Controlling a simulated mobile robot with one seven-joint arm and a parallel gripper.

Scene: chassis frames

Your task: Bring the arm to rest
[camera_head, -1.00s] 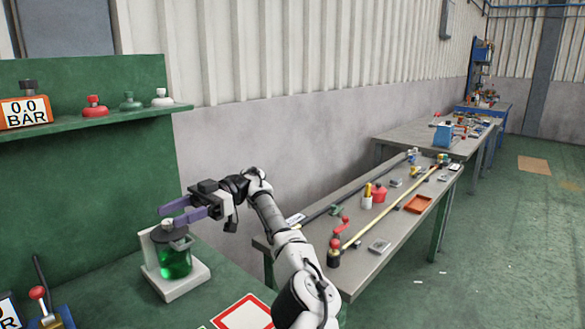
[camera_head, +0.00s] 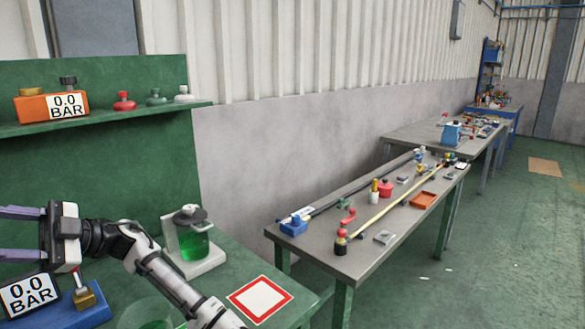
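My gripper (camera_head: 12,234) is at the left edge of the view, over the green bench. Its two purple fingers point left and stand apart, with nothing seen between them; their tips run to or past the picture edge. My arm reaches in from the bottom and bends left at the wrist. The jar of green liquid (camera_head: 196,245) stands upright on its white stand (camera_head: 212,262), right of my gripper and apart from it.
A gauge reading 0.0 BAR (camera_head: 28,294) on a blue base is just below my gripper. A green-tinted clear vessel (camera_head: 147,314) stands under my arm. A red-bordered square (camera_head: 259,299) lies on the bench. Behind is a shelf (camera_head: 150,112) with an orange gauge (camera_head: 52,106) and several knobs.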

